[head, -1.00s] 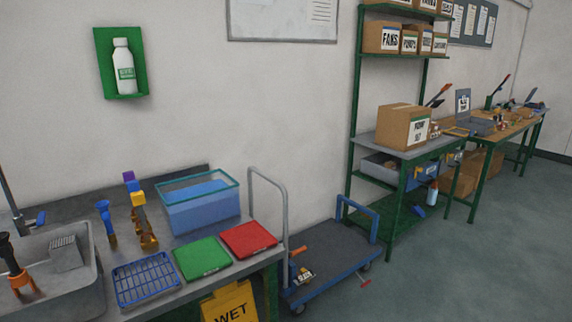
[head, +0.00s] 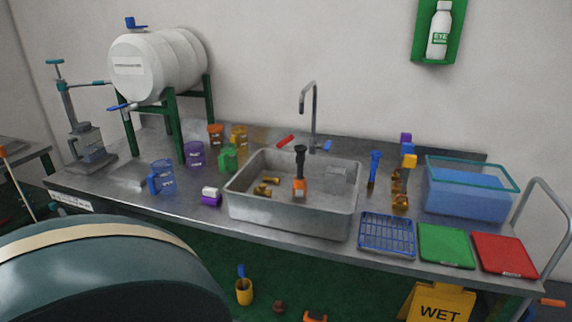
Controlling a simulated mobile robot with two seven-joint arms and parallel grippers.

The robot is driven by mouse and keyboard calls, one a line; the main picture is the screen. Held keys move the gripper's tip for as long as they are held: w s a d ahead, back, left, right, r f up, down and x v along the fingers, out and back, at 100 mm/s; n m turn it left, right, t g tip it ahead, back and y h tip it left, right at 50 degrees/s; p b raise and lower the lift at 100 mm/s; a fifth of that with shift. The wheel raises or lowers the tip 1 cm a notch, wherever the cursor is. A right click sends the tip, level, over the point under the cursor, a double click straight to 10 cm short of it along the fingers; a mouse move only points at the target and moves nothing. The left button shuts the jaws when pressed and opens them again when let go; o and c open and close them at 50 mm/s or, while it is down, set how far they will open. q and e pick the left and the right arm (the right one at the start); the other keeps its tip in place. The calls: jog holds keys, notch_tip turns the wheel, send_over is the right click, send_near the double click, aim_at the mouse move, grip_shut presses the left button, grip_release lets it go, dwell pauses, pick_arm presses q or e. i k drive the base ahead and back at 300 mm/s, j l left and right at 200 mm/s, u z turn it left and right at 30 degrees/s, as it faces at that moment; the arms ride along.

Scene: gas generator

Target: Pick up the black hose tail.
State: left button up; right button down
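Neither of my grippers is in the head view. I cannot pick out a black hose tail for certain. A black upright piece with an orange lower part (head: 300,172) stands in the metal sink (head: 250,210). I cannot tell whether it is the hose tail. Several small brass-coloured pieces (head: 265,190) lie in the sink to its left.
A large dark rounded shape with a cream band (head: 100,275) blocks the lower left. Coloured jugs, including a blue one (head: 161,178), stand left of the sink. A blue rack (head: 387,235), green tray (head: 445,246) and red tray (head: 503,256) lie right of it.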

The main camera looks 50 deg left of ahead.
aim_at(300, 149)
jog(key=u, duration=1.5)
jog(key=z, duration=0.1)
jog(key=i+j, duration=0.05)
